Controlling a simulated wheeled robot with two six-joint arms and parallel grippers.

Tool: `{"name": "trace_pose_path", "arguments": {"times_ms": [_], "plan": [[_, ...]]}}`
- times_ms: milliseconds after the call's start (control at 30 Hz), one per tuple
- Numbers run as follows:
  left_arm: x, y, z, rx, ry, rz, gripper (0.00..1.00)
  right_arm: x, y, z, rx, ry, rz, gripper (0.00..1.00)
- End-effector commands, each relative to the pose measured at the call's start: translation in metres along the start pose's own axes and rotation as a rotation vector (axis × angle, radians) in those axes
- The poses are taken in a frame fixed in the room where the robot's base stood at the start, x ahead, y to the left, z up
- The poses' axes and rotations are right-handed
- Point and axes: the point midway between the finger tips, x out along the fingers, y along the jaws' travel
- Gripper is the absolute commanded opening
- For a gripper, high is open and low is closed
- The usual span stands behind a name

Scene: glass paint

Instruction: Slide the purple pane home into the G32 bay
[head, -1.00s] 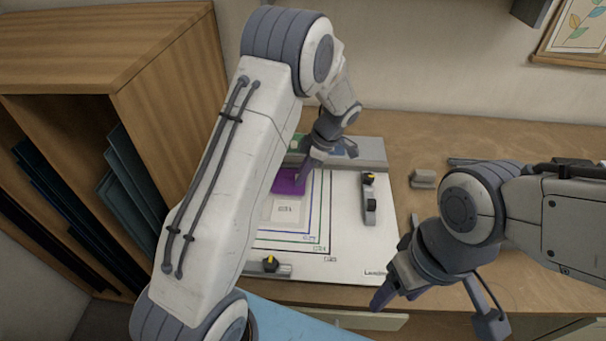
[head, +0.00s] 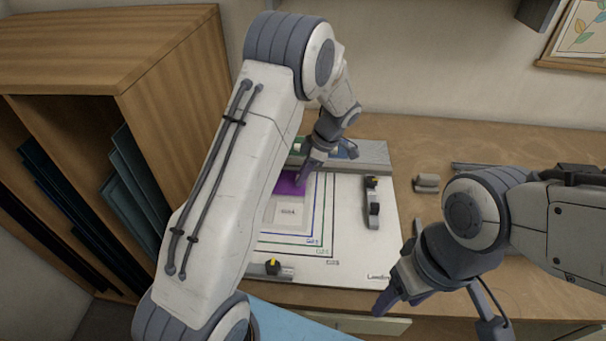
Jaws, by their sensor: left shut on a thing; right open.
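The purple pane (head: 289,184) lies at the back of a white board (head: 352,245) printed with nested rectangular outlines. My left arm hides the pane's left side. My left gripper (head: 303,181) reaches down from behind and is shut on the pane's right part. The pane is at the top of the innermost pale rectangle. The small printed labels are too blurred to read surely, so I cannot tell which outline is the G32 bay. My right gripper (head: 383,296) is open and empty at the front right of the board.
A grey bar (head: 372,155) runs along the board's back edge. Clamps with yellow-and-black knobs stand at the right (head: 373,203) and front (head: 271,268). A small grey block (head: 427,183) sits on the table at right. A wooden rack (head: 178,130) with dark panes stands left.

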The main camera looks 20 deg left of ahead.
Motion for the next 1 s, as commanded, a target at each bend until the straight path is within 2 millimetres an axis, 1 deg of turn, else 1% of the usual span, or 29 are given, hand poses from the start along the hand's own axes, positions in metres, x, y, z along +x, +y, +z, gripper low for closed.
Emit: {"name": "trace_pose_path", "arguments": {"times_ms": [800,833,867,900,1000], "plan": [[0.0009,0.0023,-0.0027,-0.001,0.003,0.003,0.0,0.0062,0.0005,0.0003,0.0,0.0,0.0,0.62],[0.0005,0.0023,-0.003,-0.001,0.003,0.003,0.34,0.0057,0.0004,0.0003,0.0,0.0,0.0,0.62],[0.0003,0.0023,-0.0031,-0.001,0.003,0.003,0.46,0.0054,0.0004,0.0003,0.0,0.0,0.0,0.62],[0.0003,0.0022,-0.003,-0.001,0.003,0.003,0.61,0.0054,0.0004,0.0003,0.0,0.0,0.0,0.62],[0.0002,0.0019,-0.0024,0.0,0.002,0.003,0.61,0.0053,0.0004,0.0003,0.0,0.0,0.0,0.62]]}}
